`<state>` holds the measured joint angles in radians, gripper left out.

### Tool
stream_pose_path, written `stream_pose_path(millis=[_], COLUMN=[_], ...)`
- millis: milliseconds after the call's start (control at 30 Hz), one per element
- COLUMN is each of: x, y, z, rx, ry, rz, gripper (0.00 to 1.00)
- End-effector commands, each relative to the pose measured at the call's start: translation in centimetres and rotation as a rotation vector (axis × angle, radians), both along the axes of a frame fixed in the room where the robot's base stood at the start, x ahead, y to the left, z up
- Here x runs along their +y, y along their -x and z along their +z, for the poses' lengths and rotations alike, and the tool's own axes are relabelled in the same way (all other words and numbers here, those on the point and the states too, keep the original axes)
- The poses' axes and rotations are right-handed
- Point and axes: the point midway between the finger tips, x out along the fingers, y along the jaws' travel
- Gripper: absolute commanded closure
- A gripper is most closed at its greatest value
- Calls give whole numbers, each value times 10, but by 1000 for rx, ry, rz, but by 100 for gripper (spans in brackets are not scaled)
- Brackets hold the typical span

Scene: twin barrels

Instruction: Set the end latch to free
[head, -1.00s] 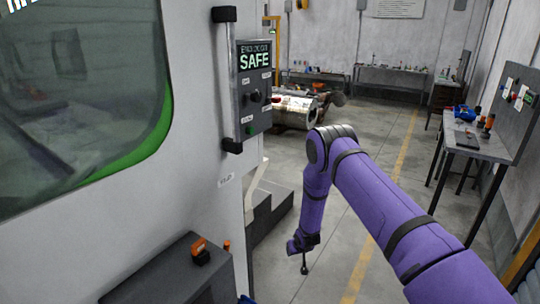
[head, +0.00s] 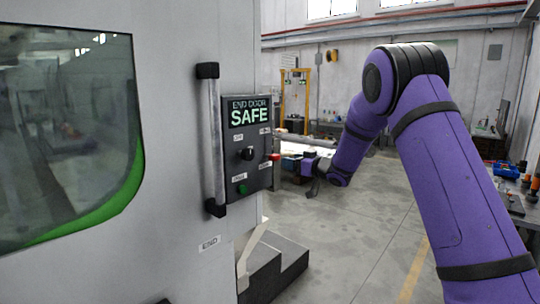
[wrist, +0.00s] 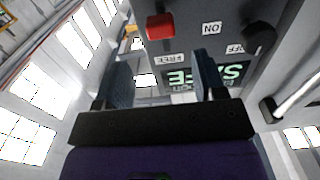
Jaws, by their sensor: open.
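The end door control box (head: 235,165) is mounted on the machine's pale wall and its screen reads "END DOOR SAFE". A red handle (head: 273,157), which looks like the end latch, sticks out at the box's right edge. In the wrist view the red handle (wrist: 160,26) is beyond my fingertips, near an upside-down "FREE" label (wrist: 165,59). I cannot tell which position it points to. My gripper (head: 310,176) is to the right of the box, apart from the handle. In the wrist view my gripper (wrist: 163,72) is open and empty, facing the box.
A black knob (head: 247,154) and a green button (head: 242,190) are on the box. A vertical grab handle (head: 212,140) stands just left of it. Dark steps (head: 275,268) are below. A workbench (head: 512,200) is at right; the floor between is clear.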

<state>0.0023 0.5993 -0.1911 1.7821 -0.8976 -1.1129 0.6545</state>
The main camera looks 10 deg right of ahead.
Motion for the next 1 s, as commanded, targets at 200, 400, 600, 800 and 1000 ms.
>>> stream_pose_path(millis=[200,400,600,800,1000], x=[9,29,49,60,63], y=[-9,-37,-64,-81,-86], z=[5,4,3,4,5], rx=[-6,-6,-5,-5,-6], ry=[-2,0,0,0,-1], rz=[11,11,9,8,7], gripper=[36,36,36,36,36])
